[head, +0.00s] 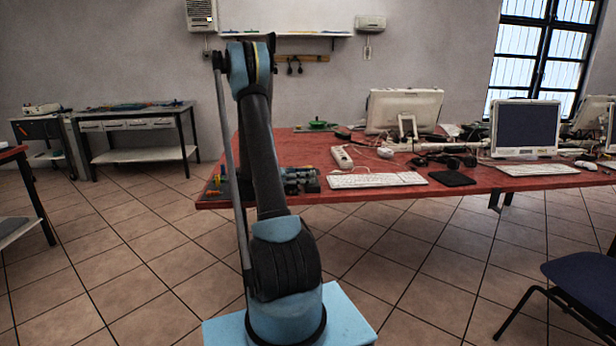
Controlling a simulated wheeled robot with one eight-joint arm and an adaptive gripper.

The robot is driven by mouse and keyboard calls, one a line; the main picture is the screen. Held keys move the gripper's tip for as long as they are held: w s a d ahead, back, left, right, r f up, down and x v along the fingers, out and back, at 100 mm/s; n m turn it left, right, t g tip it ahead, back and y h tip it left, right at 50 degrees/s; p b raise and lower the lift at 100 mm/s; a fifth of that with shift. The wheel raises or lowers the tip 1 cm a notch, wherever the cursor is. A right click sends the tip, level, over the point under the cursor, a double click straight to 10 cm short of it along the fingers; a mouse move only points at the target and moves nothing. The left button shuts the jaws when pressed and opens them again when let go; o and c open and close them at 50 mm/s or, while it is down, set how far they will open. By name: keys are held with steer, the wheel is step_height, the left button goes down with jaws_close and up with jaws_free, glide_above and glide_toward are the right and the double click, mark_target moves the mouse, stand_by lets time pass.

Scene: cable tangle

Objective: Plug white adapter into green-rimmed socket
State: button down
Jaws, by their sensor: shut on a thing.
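My arm rises in the middle of the head view and covers part of the red table (470,181). My gripper does not show. A white elongated block (341,157), which looks like a power strip, lies on the table just right of my arm. A small white rounded thing (385,153) lies to its right; I cannot tell whether it is an adapter or a mouse. A green item (317,124) sits at the table's far edge, too small to identify. I cannot make out a green-rimmed socket or a definite white adapter.
A white keyboard (377,180), a black pad (452,178), dark headphones (447,160) and monitors (525,128) crowd the table. Dark, bluish items (300,181) lie near its front edge by my arm. A blue chair (585,285) stands front right. The tiled floor at left is clear.

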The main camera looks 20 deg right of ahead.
steer(key=shift+w, duration=0.1)
steer(key=c, duration=1.2)
jaws_free()
steer(key=shift+f, duration=0.1)
